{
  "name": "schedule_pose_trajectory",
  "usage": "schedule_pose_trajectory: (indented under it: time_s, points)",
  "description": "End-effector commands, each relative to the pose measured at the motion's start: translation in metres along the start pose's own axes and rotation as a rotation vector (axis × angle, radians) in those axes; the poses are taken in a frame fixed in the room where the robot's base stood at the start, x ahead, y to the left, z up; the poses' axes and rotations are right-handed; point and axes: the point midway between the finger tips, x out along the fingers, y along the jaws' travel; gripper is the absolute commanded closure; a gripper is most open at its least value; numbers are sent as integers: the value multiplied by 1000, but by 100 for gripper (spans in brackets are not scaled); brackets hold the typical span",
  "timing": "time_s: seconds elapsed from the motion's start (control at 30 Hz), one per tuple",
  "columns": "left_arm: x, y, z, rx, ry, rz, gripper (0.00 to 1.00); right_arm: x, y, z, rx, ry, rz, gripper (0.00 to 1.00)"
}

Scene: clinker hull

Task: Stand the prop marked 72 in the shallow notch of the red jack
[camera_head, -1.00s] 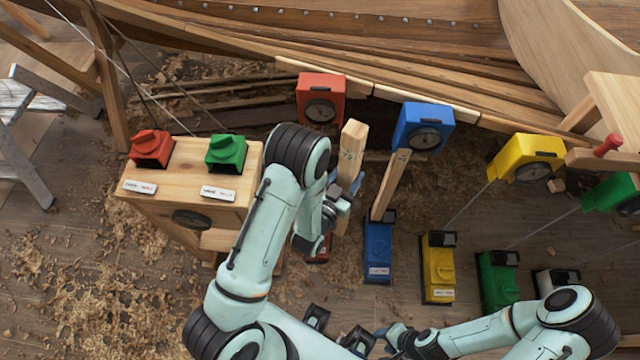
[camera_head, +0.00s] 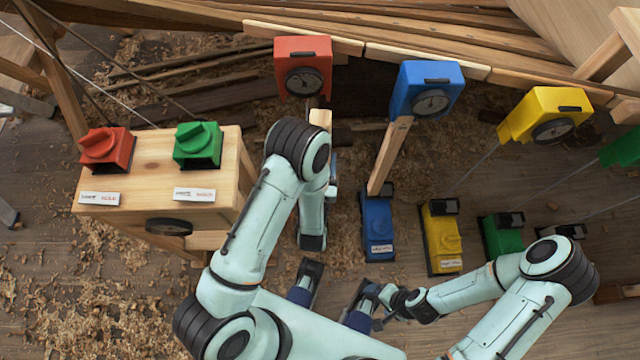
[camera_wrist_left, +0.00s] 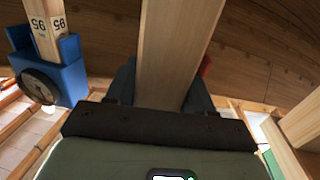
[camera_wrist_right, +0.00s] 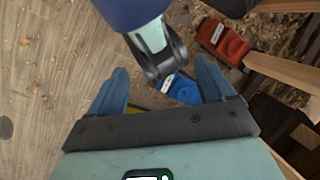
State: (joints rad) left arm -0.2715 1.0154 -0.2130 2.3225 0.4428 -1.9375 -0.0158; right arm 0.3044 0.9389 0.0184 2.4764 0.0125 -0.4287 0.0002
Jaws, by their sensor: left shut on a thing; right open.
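My left gripper (camera_wrist_left: 160,88) is shut on a pale wooden prop (camera_wrist_left: 178,40). In the head view the prop's top (camera_head: 320,118) shows just below the red gauge block (camera_head: 303,55); its lower part is hidden by my left arm. I cannot read its number now. The red jack (camera_wrist_right: 222,42) shows on the floor in the right wrist view, its notch not clear; in the head view my left arm covers it. I cannot tell whether the prop touches the jack. My right gripper (camera_head: 384,310) is open and empty, low at the front; its fingers also show in the right wrist view (camera_wrist_right: 160,88).
A blue jack (camera_head: 377,225) bears a leaning prop (camera_head: 390,155) up to the blue gauge block (camera_head: 428,88), close right of my left arm. Yellow (camera_head: 440,235) and green (camera_head: 500,238) jacks stand further right. A wooden box (camera_head: 150,165) with red and green knobs stands left.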

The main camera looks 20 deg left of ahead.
Motion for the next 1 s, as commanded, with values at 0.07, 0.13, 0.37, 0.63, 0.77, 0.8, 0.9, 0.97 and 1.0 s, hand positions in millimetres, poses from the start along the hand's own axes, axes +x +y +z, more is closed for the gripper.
schedule_pose_trajectory:
  time_s: [0.07, 0.13, 0.37, 0.63, 0.77, 0.8, 0.9, 0.97, 1.0]
  points:
    - [-7, 0, 24, 4, 4, -40, 100, 18, 5, -5, 0, 11, -1, 18]
    - [-13, 0, 36, 7, 5, -74, 100, 27, 7, -8, 0, 20, -2, 18]
    - [-24, -2, 58, 19, 11, -142, 100, 43, 11, -15, -1, 34, -4, 18]
    - [-20, -5, 59, 20, 12, -158, 100, 41, 10, -14, -1, 32, -5, 18]
    - [-12, -6, 59, 19, 12, -158, 100, 39, 9, -11, -2, 24, -5, 18]
    - [-10, -6, 60, 19, 12, -159, 100, 39, 9, -10, -2, 20, -5, 18]
    - [-3, -7, 59, 20, 13, -159, 100, 37, 8, -7, -3, 13, -5, 18]
    - [1, -8, 59, 20, 14, -158, 100, 36, 8, -5, -3, 8, -5, 18]
    - [4, -9, 59, 21, 14, -157, 100, 36, 8, -4, -3, 5, -5, 18]
